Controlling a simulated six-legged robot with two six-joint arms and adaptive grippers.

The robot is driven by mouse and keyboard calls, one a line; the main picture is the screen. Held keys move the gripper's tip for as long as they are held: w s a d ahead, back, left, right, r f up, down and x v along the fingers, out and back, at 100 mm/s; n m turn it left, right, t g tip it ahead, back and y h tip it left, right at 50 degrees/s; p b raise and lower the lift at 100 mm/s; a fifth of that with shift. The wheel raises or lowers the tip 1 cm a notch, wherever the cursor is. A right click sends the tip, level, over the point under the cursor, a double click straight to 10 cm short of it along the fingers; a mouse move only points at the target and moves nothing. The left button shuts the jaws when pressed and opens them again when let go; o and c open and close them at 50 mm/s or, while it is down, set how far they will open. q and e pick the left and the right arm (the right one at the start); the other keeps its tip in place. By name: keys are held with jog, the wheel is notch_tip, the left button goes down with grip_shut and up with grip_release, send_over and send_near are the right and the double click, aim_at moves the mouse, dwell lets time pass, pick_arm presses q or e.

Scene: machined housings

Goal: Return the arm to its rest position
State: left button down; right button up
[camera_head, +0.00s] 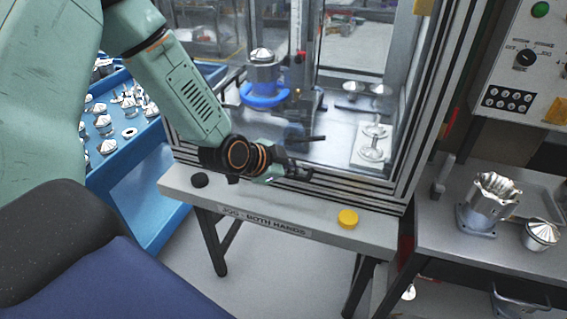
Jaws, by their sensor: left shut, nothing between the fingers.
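My left arm comes in from the upper left, a pale green link with a black and orange wrist. My left gripper (296,173) is shut and empty, just above the front edge of the machine's opening and over the white ledge (250,202). It points to the right. My right gripper is not in view.
A metal housing (263,72) sits on a blue ring fixture (264,95) inside the framed machine. A white plate (371,150) with metal parts is at its right. The ledge carries a black button (200,180) and a yellow button (348,219). A blue cart (140,180) holds several parts. A crown-edged housing (489,205) stands on the right bench.

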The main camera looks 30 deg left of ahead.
pick_arm(q)
jog(key=d+p+v, duration=0.1)
jog(key=p+v, duration=0.1)
jog(key=v, duration=0.3)
jog(key=s+d+f+n+g+y+b, duration=0.1)
jog(key=s+d+f+n+g+b, duration=0.1)
jog(key=s+f+b, duration=0.5)
jog(key=s+d+f+n+g+b, duration=0.2)
jog(key=s+f+n+g+b, duration=0.2)
jog(key=s+f, duration=0.9)
jog(key=s+d+f+n+g+y+b, duration=0.1)
jog(key=s+d+f+n+g+b, duration=0.1)
jog(key=s+f+b, duration=0.9)
notch_tip(320, 180, down, 9)
jog(key=shift+d+f+n+g+y, duration=0.1)
jog(key=shift+d+n+g+y, duration=0.2)
jog(key=shift+n+g, duration=0.75)
jog(key=c, duration=2.1)
grip_release()
jog(key=shift+w, duration=0.15)
